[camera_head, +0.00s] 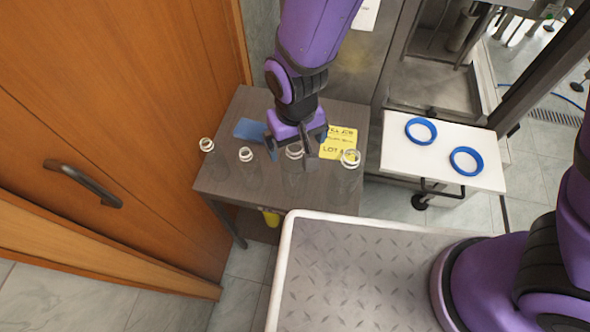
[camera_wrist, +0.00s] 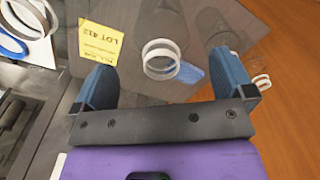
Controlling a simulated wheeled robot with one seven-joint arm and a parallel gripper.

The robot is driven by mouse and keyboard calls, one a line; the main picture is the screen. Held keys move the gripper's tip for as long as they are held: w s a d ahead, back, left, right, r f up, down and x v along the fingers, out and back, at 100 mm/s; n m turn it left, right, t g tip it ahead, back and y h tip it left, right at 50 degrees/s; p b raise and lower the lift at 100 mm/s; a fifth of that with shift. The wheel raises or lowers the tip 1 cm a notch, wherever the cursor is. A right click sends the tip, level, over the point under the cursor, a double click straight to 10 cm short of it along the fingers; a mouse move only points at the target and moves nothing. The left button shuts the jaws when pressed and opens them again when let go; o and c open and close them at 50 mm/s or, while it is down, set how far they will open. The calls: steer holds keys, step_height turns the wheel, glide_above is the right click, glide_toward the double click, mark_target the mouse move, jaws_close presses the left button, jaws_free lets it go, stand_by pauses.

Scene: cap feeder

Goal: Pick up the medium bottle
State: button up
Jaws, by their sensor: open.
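Several clear bottles with white necks stand in a row on a dark table (camera_head: 232,182). My gripper (camera_head: 293,148) is over one bottle (camera_head: 294,153), second from the right in the head view. In the wrist view this bottle's neck (camera_wrist: 161,60) shows between the two blue fingers of my open gripper (camera_wrist: 166,78), with a gap on each side. I cannot tell how far the fingers are down around it. The clear bodies are hard to make out, so I cannot be sure which bottle is the medium one.
Other bottles stand at left (camera_head: 206,145), left of centre (camera_head: 245,155) and right (camera_head: 350,159). A yellow lot note (camera_head: 338,143) and a blue pad (camera_head: 249,129) lie behind. A white board (camera_head: 440,155) with two blue rings is at right, a wooden door (camera_head: 110,130) at left.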

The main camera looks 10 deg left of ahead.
mark_target(295, 170)
steer(key=shift+f, duration=2.45)
steer(key=c, duration=1.2)
steer(key=shift+r, duration=0.15)
